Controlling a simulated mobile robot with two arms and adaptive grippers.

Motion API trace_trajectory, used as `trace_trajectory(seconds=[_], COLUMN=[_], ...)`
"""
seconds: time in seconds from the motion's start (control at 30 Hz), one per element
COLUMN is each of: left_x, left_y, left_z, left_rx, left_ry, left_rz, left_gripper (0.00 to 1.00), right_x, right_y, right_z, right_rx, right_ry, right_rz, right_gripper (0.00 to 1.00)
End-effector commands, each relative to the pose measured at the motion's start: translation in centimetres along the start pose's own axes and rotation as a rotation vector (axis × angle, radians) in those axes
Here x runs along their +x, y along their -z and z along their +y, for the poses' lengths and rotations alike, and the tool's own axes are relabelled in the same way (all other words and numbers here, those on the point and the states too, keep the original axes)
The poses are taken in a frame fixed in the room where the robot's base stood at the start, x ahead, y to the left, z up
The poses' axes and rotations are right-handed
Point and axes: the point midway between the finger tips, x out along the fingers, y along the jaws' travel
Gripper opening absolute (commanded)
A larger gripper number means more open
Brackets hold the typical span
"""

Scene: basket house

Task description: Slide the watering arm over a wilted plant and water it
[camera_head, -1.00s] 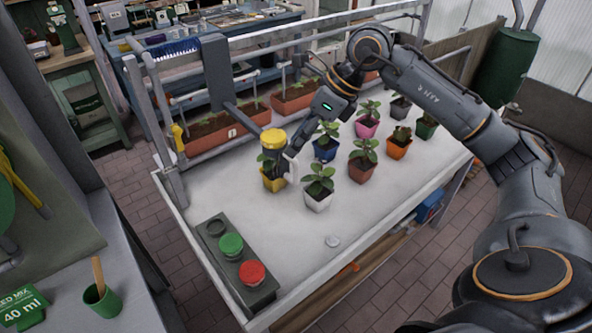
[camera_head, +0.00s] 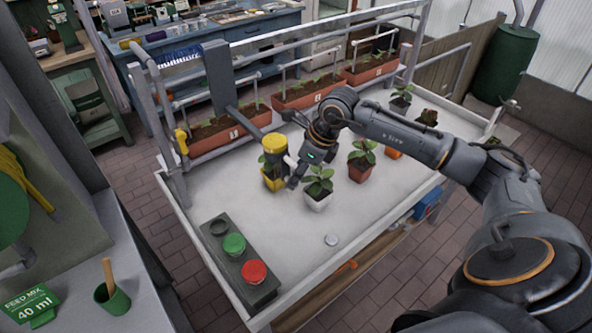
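The grey watering arm (camera_head: 243,115) reaches from the back rail over the white table. Its yellow-capped head (camera_head: 274,143) is above a plant in a yellow pot (camera_head: 273,182). My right gripper (camera_head: 291,172) is low, just right of the head, close to or touching it; its fingers are small and dark, so open or shut is unclear. A white-potted plant (camera_head: 318,201) stands just in front of it. A plant in a red-brown pot (camera_head: 359,171) and an orange pot (camera_head: 393,153) stand to the right. My arm hides other pots. My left gripper is out of view.
A button box with green (camera_head: 234,244) and red (camera_head: 254,271) buttons is at the table's front left. Planter boxes (camera_head: 215,137) line the back. The front middle of the table is clear.

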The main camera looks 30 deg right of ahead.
Motion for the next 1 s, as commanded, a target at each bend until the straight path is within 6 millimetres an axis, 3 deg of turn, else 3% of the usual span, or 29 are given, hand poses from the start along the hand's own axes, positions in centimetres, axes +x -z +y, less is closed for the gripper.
trace_trajectory(seconds=[0.37, 0.57, 1.0], left_x=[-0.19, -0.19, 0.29], left_y=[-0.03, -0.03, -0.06], left_z=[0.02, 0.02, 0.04], left_rx=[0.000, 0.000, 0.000], left_ry=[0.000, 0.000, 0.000], left_rz=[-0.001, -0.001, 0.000], left_gripper=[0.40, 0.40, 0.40], right_x=[0.70, 0.67, 0.60], right_y=[0.01, 0.01, 0.49], right_z=[0.03, 0.02, -0.72], right_rx=[-0.001, -0.001, -0.001], right_ry=[0.000, 0.000, 0.005], right_rz=[0.000, 0.000, 0.001], right_gripper=[0.37, 0.00, 0.00])
